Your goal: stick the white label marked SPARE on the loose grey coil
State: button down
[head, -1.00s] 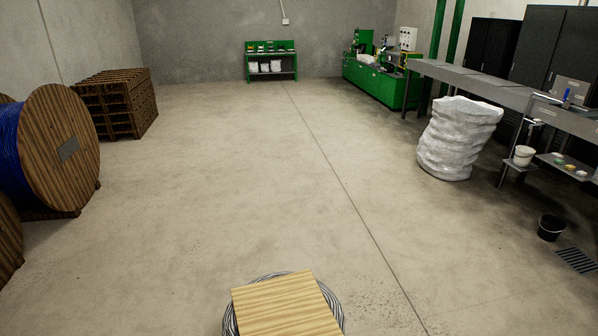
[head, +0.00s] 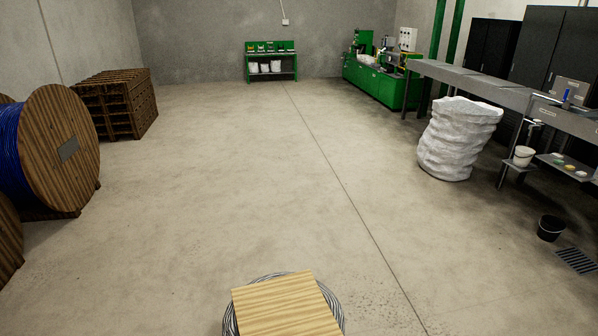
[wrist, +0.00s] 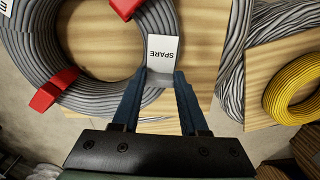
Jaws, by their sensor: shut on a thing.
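My gripper (wrist: 163,72) has blue fingers shut on the near end of the white label (wrist: 162,50) in the wrist view. The word SPARE on the label appears upside down. A grey coil (wrist: 90,88) with red ties (wrist: 53,89) lies flat on a wooden board (wrist: 95,40). The label sits over the right side of this coil's ring. I cannot tell whether it touches the coil. The coil under the fingers is partly hidden. My gripper does not show in the head view.
More grey cable (wrist: 238,50) and a yellow coil (wrist: 295,97) on another board lie to the right in the wrist view. In the head view, a wooden board (head: 285,308) covers a grey coil at the bottom. Open floor (head: 220,180) lies beyond, with a cable drum (head: 62,135) at left.

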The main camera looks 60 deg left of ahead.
jog(key=shift+f, duration=0.1)
jog(key=shift+c, duration=1)
grip_release()
notch_tip(320, 180, up, 7)
jog(key=p, duration=0.7)
